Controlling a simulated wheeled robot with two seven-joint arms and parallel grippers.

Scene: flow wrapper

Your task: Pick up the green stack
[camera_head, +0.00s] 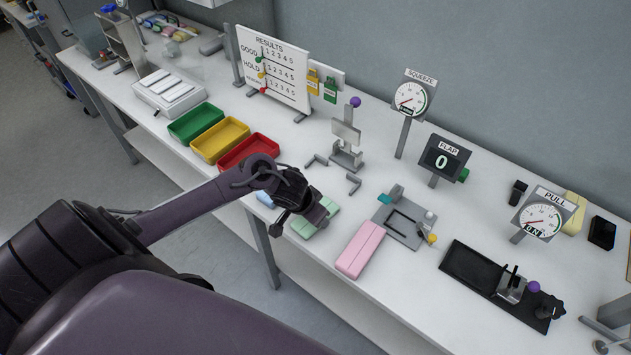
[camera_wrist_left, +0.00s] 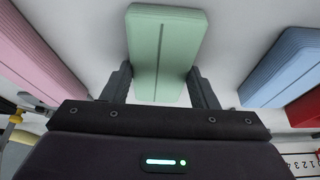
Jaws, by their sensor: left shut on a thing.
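The green stack (camera_wrist_left: 166,50) shows in the left wrist view as a pale green block with a seam along its middle. My left gripper (camera_wrist_left: 162,88) is shut on it, one finger along each long side. In the head view the green stack (camera_head: 327,213) lies at the front edge of the white table, partly hidden by my left gripper (camera_head: 305,222). I cannot tell whether it touches the table. My right gripper is not in view.
A pink stack (camera_head: 360,250) lies to the right of the green one, and a blue stack (camera_wrist_left: 285,70) lies on its other side. Green, yellow and red (camera_head: 248,151) trays stand to the left. Gauges and fixtures (camera_head: 405,218) stand behind and to the right.

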